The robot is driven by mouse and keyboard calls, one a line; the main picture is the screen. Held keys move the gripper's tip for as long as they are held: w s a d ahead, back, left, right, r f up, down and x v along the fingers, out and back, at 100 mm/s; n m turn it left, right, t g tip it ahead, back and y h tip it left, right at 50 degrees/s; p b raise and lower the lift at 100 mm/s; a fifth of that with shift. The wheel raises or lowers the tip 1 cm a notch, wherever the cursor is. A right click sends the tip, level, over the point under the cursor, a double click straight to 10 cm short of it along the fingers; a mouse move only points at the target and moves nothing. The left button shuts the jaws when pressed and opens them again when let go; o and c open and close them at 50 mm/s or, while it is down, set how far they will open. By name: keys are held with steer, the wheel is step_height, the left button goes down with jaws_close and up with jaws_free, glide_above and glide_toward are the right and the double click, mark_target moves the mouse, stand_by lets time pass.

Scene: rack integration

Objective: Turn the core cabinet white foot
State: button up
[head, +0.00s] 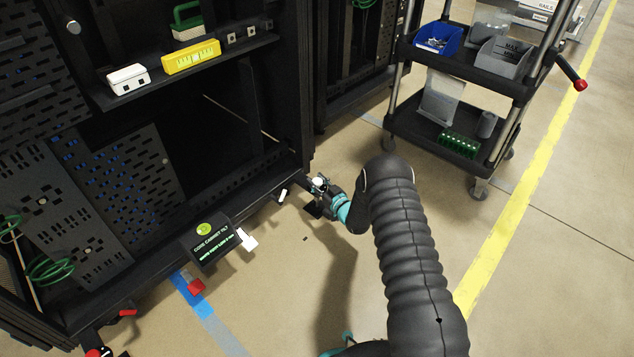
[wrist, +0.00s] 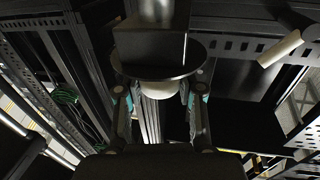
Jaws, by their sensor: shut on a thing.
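The core cabinet (head: 215,190) is a black open rack on the left in the head view. My gripper (head: 321,187) is low at its front right corner, shut on the white foot (head: 319,181). In the wrist view the white foot (wrist: 160,89) shows as a pale piece between the two fingers (wrist: 160,98), under a black disc (wrist: 158,70) and a dark block. The fingers hide part of it. A small black display (head: 213,240) at the cabinet's front base has a green round mark and reads core cabinet tilt; its smaller line is unreadable.
A white cylinder (head: 283,196) sticks out beside the gripper and also shows in the wrist view (wrist: 280,48). A red piece (head: 196,287) is near blue floor tape. A yellow level (head: 191,57) lies on the cabinet shelf. A wheeled cart (head: 400,118) stands right; floor between is clear.

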steer(key=m+t+h, duration=0.1)
steer(key=h, duration=0.1)
steer(key=m+t+h, duration=0.1)
steer(key=m+h, duration=0.1)
steer(key=shift+a+m+t+h, duration=0.2)
steer(key=shift+m+t+h, duration=0.1)
steer(key=shift+t+h, duration=0.1)
steer(key=m+t+h, duration=0.1)
steer(key=m+h, duration=0.3)
steer(key=h, duration=0.2)
steer(key=shift+h, duration=0.4)
steer(key=m+h, duration=0.4)
steer(key=h, duration=0.1)
steer(key=shift+h, duration=0.3)
steer(key=shift+d+m+g+h, duration=0.1)
steer(key=shift+m+g+h, duration=1.2)
steer(key=shift+m+h, duration=0.65)
steer(key=shift+r+h, duration=0.1)
steer(key=shift+h, duration=0.45)
steer(key=o, duration=1.2)
steer(key=shift+w+d, duration=0.1)
steer(key=shift+v, duration=3.8)
